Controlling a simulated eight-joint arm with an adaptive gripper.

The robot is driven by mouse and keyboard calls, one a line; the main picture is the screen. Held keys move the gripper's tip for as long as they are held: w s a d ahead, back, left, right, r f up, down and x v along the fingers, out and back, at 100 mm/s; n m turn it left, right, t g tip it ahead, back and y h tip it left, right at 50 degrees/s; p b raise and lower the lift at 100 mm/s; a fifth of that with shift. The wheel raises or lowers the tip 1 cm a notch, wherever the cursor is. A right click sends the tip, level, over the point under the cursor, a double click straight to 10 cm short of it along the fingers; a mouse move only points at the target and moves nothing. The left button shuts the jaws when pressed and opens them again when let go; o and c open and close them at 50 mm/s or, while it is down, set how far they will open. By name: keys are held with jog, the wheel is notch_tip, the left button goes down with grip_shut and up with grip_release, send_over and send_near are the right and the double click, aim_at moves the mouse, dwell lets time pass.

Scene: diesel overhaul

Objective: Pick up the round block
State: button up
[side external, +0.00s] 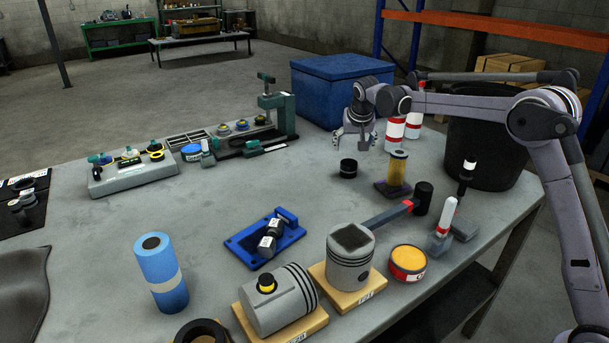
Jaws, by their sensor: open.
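A small round black block (348,168), a short cylinder with a light band around it, stands on the grey workbench (215,222) near its middle right. It is the thing that best fits the round block. My gripper (354,146) hangs from above, fingers pointing down, just above and slightly right of the block in the picture. Its fingers are apart with nothing seen between them. A gap shows between the fingertips and the block; the exact distance in depth cannot be told.
A yellow spool on a dark base (397,172) stands close right of the block. Red-and-white bottles (395,133), a black bin (482,150) and a blue box (338,90) stand behind. A hammer (420,200), pistons (350,255) and a blue fixture (262,238) lie nearer. Bench left of the block is clear.

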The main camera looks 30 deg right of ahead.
aim_at(349, 162)
jog(key=x, duration=0.5)
jog(key=shift+s+x, duration=0.2)
jog(key=shift+x, duration=2.5)
jog(key=shift+a+f, duration=0.15)
grip_shut()
